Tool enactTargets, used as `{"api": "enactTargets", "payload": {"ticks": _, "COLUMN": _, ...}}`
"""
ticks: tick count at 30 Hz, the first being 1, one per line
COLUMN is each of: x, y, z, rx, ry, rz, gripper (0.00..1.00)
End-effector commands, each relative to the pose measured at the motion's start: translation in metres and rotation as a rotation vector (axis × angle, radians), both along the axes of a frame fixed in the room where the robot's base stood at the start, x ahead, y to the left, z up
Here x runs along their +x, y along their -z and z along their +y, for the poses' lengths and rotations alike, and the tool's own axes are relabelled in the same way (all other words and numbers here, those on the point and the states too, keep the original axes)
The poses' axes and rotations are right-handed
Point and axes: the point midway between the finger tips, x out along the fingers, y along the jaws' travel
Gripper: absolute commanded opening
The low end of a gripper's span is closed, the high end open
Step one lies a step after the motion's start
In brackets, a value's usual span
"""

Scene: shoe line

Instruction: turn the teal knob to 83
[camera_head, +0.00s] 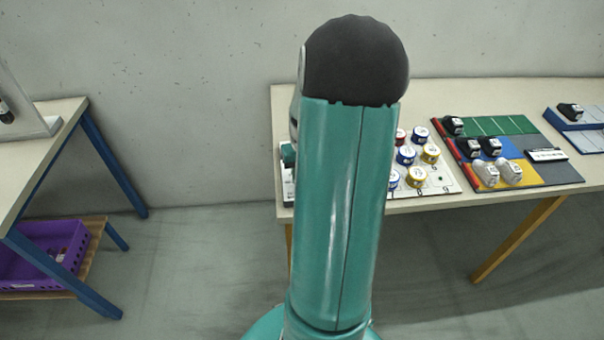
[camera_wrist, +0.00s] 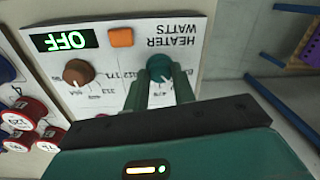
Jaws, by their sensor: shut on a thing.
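The teal knob (camera_wrist: 160,67) sits on a white panel (camera_wrist: 200,32) marked HEATER WATTS, upside down in the wrist view. My gripper (camera_wrist: 160,84) reaches the knob from below in that view, with its two fingers shut on it. The fingers and gripper body hide part of the knob's scale, so its setting cannot be read. A brown knob (camera_wrist: 78,73) sits beside it on the same panel. A green display (camera_wrist: 64,40) reads OFF, and an orange button (camera_wrist: 120,37) is next to it.
Red and white tins (camera_wrist: 28,110) stand close to the panel. In the head view, several tins and shoes (camera_head: 490,172) on coloured mats fill the table (camera_head: 440,92) to the right. A purple crate (camera_head: 45,252) sits on a low shelf at left.

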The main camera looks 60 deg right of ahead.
Motion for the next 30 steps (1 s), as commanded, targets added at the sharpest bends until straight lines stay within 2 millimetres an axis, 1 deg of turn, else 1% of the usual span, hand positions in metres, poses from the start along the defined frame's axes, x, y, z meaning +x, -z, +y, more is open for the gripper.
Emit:
{"api": "enactTargets", "payload": {"ticks": 9, "x": 0.0015, "y": -0.0011, "z": -0.0008, "rx": -0.002, "ry": -0.299, "rz": -0.002, "gripper": 0.03}}
{"api": "enactTargets", "payload": {"ticks": 18, "x": 0.0016, "y": -0.0012, "z": -0.0010, "rx": -0.003, "ry": -0.549, "rz": -0.001, "gripper": 0.03}}
{"api": "enactTargets", "payload": {"ticks": 24, "x": 0.0018, "y": -0.0013, "z": -0.0012, "rx": -0.003, "ry": -0.661, "rz": -0.001, "gripper": 0.03}}
{"api": "enactTargets", "payload": {"ticks": 30, "x": 0.0018, "y": -0.0013, "z": -0.0012, "rx": -0.003, "ry": -0.720, "rz": -0.001, "gripper": 0.03}}
